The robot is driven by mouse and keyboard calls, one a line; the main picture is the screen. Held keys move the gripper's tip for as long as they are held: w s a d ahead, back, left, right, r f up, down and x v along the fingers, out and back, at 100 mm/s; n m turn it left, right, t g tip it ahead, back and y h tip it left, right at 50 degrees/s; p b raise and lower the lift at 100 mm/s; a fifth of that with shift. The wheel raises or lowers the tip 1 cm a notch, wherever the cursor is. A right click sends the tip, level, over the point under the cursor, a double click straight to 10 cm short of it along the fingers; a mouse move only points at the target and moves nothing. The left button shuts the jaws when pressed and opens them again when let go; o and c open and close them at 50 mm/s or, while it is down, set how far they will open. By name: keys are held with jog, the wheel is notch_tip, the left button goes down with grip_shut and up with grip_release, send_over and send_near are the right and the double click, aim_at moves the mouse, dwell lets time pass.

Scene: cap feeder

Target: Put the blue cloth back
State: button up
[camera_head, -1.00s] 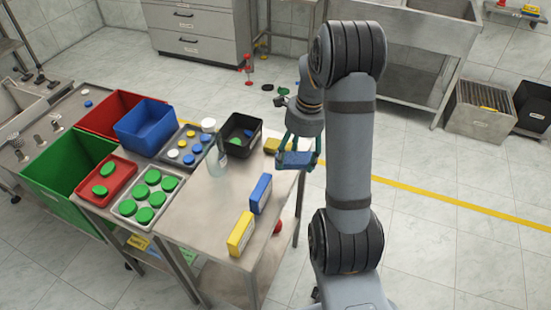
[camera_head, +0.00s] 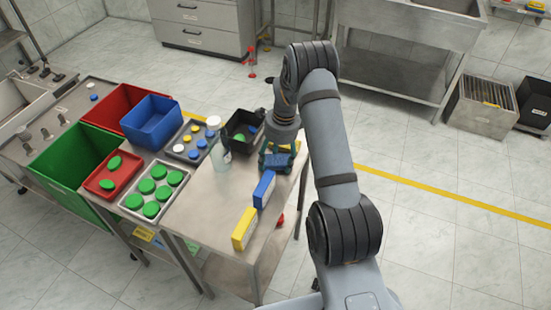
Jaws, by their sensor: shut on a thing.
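The blue cloth (camera_head: 278,161) is a small folded block between the fingers of my gripper (camera_head: 276,157). My gripper is shut on it and points down, low over the far right part of the steel table (camera_head: 205,215). I cannot tell whether the cloth touches the tabletop. A yellow piece (camera_head: 284,147), likely a cloth, lies just behind it, partly hidden by my gripper.
A blue box (camera_head: 264,189) and a yellow box (camera_head: 244,229) stand along the table's right side. A clear bottle (camera_head: 221,153) and a black bin (camera_head: 236,136) are left of my gripper. A tray of green caps (camera_head: 131,202) lies at left.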

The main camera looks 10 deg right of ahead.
aim_at(280, 162)
jog(key=shift+f, duration=0.1)
jog(key=shift+f, duration=0.15)
jog(key=o, duration=1.1)
jog(key=r, duration=0.4)
jog(key=d+r, duration=0.1)
jog(key=r, duration=0.3)
jog(key=r+b, duration=0.1)
jog(key=r, duration=0.3)
jog(key=shift+s+d+r, duration=0.2)
jog(key=shift+r, duration=0.05)
jog(key=shift+f, duration=0.1)
